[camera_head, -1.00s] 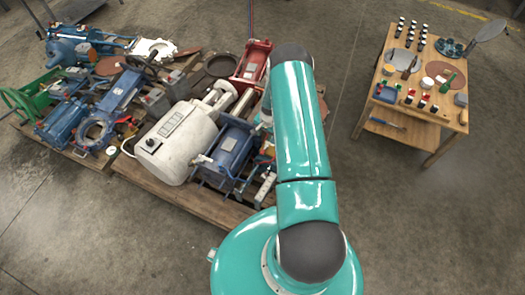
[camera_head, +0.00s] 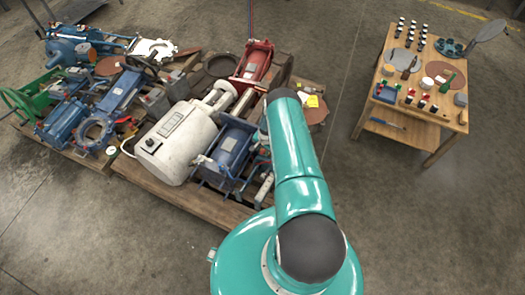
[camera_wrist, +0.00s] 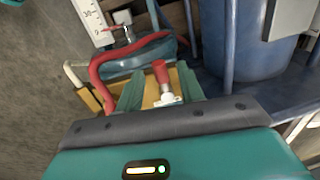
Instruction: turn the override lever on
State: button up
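In the wrist view, a short lever with a red grip (camera_wrist: 160,72) stands on a small white base. I take it for the override lever, though no marking on it is readable. My gripper (camera_wrist: 157,84) is open, with one teal finger on each side of the lever. The red grip rises between the fingers and tilts slightly left. I cannot tell whether either finger touches it. In the head view my gripper and the lever are hidden behind my teal arm, which reaches over the right side of the pallet.
A red hose (camera_wrist: 97,72) curves close on the left in the wrist view, near a white scale plate (camera_wrist: 90,18). A blue cylinder (camera_wrist: 250,40) stands at right. In the head view, a white tank (camera_head: 178,142) and a blue machine (camera_head: 232,148) crowd the pallet; a wooden table (camera_head: 443,140) stands right.

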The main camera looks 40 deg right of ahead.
jog(key=shift+f, duration=0.5)
jog(key=shift+c, duration=0.2)
grip_shut()
